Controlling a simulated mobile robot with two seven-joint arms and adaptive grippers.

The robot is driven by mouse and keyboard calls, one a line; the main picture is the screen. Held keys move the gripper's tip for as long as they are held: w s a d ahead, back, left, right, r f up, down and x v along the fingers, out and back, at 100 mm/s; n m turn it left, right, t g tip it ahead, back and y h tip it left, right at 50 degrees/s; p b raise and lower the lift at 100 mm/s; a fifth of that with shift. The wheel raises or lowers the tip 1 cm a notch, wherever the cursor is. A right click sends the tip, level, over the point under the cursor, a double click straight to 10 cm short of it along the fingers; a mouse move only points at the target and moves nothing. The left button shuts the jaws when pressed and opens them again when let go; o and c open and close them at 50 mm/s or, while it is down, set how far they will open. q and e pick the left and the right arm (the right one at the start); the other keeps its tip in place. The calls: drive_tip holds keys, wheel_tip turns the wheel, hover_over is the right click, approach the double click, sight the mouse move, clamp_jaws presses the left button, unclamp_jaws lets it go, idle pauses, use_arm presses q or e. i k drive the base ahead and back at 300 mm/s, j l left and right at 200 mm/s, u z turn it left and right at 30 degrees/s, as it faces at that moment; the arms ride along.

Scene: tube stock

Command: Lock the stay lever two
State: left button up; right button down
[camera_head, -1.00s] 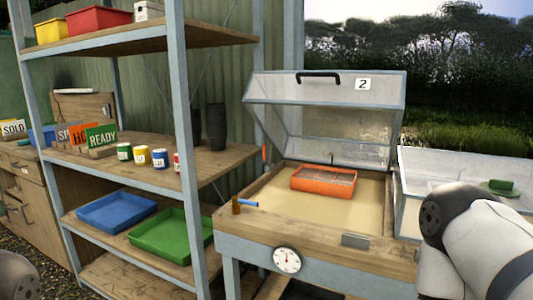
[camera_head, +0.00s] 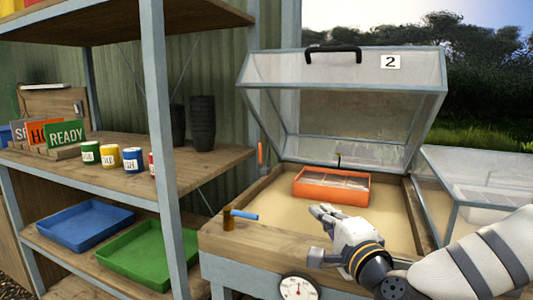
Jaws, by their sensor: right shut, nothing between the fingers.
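The propagator box marked 2 has its clear lid (camera_head: 335,70) raised, with a black handle on its upper edge. A small lever with a blue handle (camera_head: 244,216) on a brass-coloured post (camera_head: 228,220) sits at the box's front left corner. Its handle points right, roughly level. My right gripper (camera_head: 322,211) is shut and empty, over the front of the box, to the right of the lever and apart from it. My left gripper is out of view.
An orange seed tray (camera_head: 332,197) stands on the sand inside the box. An upright orange piece (camera_head: 260,153) is at the left rear side. A dial gauge (camera_head: 298,289) is on the front. Shelves with a blue tray (camera_head: 85,225) and a green tray (camera_head: 150,262) stand left; another clear-lidded box (camera_head: 480,165) is right.

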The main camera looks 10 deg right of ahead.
sight(261, 164)
drive_tip(key=i, duration=1.25)
